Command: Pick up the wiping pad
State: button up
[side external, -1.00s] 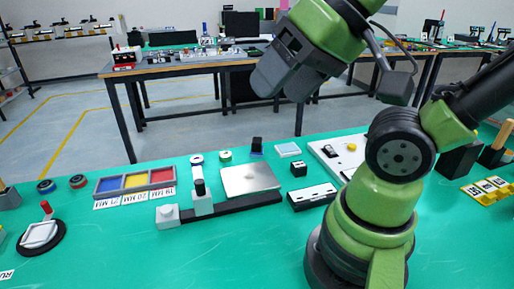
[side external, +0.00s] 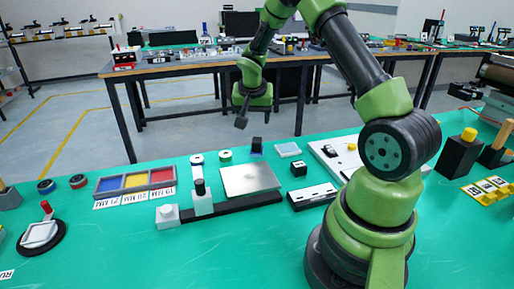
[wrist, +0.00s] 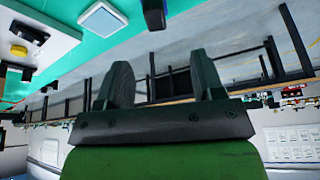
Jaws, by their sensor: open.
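A small black block (side external: 257,145) stands left of the pad; another black block (side external: 299,169) is in front of it. A white board (side external: 345,158) with a yellow button lies to the right. A silver plate (side external: 249,179) lies front left. Bare green mat (side external: 210,255) fills the foreground.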

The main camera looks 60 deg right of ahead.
aim_at(257, 140)
jog(key=x, duration=1.1)
jog(key=shift+s+d+f, duration=0.2)
jog(key=shift+s+f, duration=0.1)
jog(key=shift+f, duration=0.1)
grip_shut()
notch_tip(257, 140, up, 10)
jog(key=shift+r, duration=0.1)
jog(key=c, duration=0.7)
grip_release()
jog(key=shift+c, duration=1.1)
